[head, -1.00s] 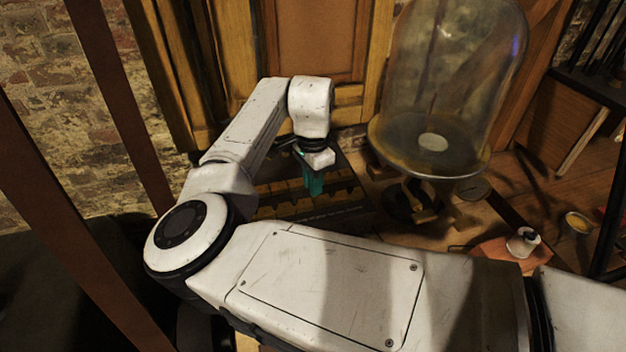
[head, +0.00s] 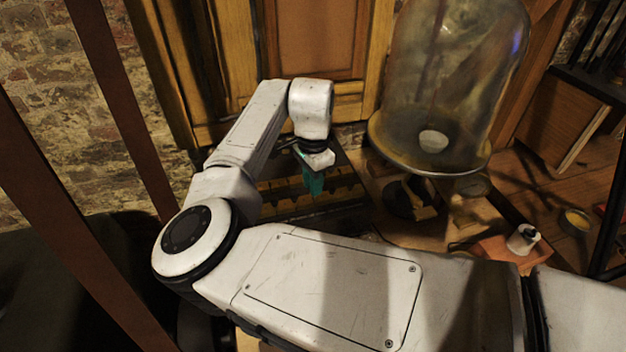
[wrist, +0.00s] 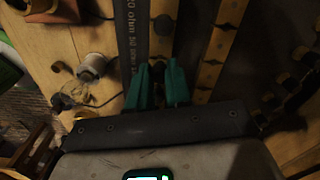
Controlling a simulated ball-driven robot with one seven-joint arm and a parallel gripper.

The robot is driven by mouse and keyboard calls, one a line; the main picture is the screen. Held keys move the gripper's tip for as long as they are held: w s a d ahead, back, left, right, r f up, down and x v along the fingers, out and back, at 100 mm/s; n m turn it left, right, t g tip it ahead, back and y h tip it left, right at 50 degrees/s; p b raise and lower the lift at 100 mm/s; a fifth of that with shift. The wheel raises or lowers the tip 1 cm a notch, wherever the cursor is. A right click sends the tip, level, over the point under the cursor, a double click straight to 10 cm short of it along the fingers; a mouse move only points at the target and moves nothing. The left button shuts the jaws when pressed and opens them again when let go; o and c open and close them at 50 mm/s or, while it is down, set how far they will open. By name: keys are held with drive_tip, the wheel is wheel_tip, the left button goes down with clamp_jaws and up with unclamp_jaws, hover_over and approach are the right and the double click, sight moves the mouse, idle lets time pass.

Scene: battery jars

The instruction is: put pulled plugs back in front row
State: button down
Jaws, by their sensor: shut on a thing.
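My gripper (head: 313,185) has teal fingers and points down over the dark box with brass bars (head: 280,185), in front of the wooden panel. In the wrist view the fingertips (wrist: 160,86) are a small distance apart, shut on what seems to be a plug, mostly hidden between them. The box's dark strip marked "ohm" (wrist: 132,35) and its brass bars with dark holes (wrist: 215,50) run away from the fingers. I cannot tell whether the held plug touches a hole.
A large glass bell jar (head: 455,85) stands on a round base close to the right of the box. Coiled wire (wrist: 70,95) lies beside the box in the wrist view.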

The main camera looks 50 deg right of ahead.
drive_tip(key=shift+f, duration=0.75)
idle(0.8)
drive_tip(key=c, duration=1)
unclamp_jaws()
drive_tip(key=shift+o, duration=0.2)
wheel_tip(320, 180, up, 11)
drive_tip(key=b, duration=0.1)
drive_tip(key=shift+f, duration=0.15)
